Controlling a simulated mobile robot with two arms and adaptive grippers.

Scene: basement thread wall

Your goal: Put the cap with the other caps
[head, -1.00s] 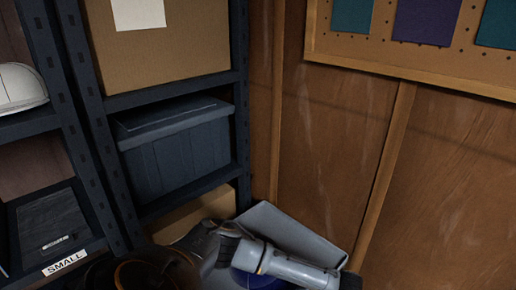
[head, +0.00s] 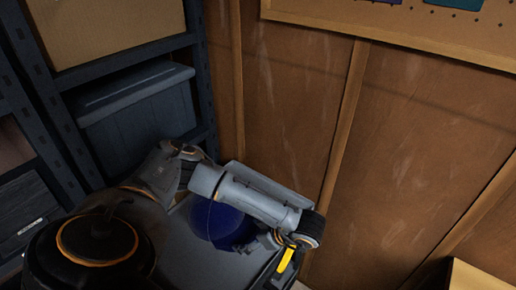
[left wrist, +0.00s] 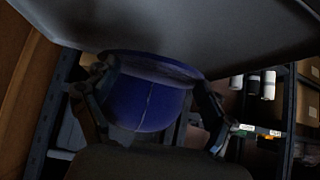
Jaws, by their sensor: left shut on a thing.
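The dark blue cap (head: 217,222) is low in the middle of the head view, partly hidden behind my left arm's grey forearm. My left gripper (head: 255,243) is at the cap's right side, folded back under the wrist and only partly visible. In the left wrist view the cap (left wrist: 143,103) sits between the two dark fingers of my left gripper (left wrist: 158,100), which is shut on it. Its rounded crown and brim edge show there. My right gripper is not in view. No other caps show clearly in the current views.
A dark metal shelf unit (head: 195,75) stands at the left, holding a lidded grey bin (head: 135,110) and a cardboard box (head: 105,25). A wooden wall (head: 295,115) with a pegboard (head: 415,35) fills the right. A box (head: 482,275) shows at the lower right corner.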

